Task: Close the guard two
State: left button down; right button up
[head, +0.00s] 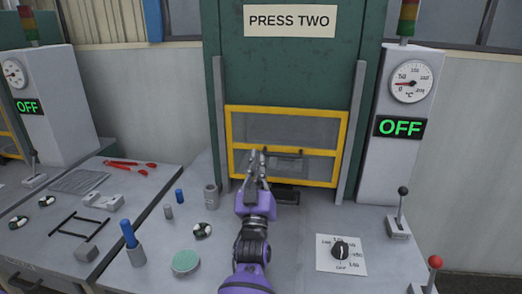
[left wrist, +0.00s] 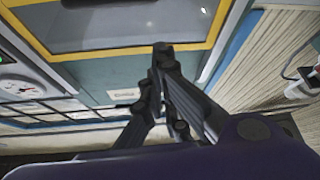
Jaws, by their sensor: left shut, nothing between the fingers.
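Guard two (head: 340,147) is a yellow frame with grey see-through panels on the green press marked PRESS TWO. It stands low across the front of the press, its bottom edge near the grey bench top. My right gripper is out of view.
A dark block (head: 287,195) lies under the guard. A dial (head: 341,250), a black-knobbed lever (head: 400,212) and a red-knobbed lever (head: 434,264) are at the right. Small cylinders and a green disc (head: 186,262) stand at the left. Both control pillars read OFF.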

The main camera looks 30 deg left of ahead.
aim_at(264, 148)
pick_arm(q)
jog(key=w+a+r+m+h+p, duration=0.2)
jog(key=w+r+m+p, duration=0.1)
jog(key=w+r, duration=0.3)
jog(key=shift+g, duration=0.3)
jog(key=f, duration=0.1)
jog(key=w+f, duration=0.1)
jog(key=f, duration=0.1)
jog(key=f+b, duration=0.1)
jog(key=f, duration=0.1)
jog(key=shift+w+a+f, duration=0.15)
jog(key=shift+w+a, duration=0.05)
jog(key=shift+w, duration=0.2)
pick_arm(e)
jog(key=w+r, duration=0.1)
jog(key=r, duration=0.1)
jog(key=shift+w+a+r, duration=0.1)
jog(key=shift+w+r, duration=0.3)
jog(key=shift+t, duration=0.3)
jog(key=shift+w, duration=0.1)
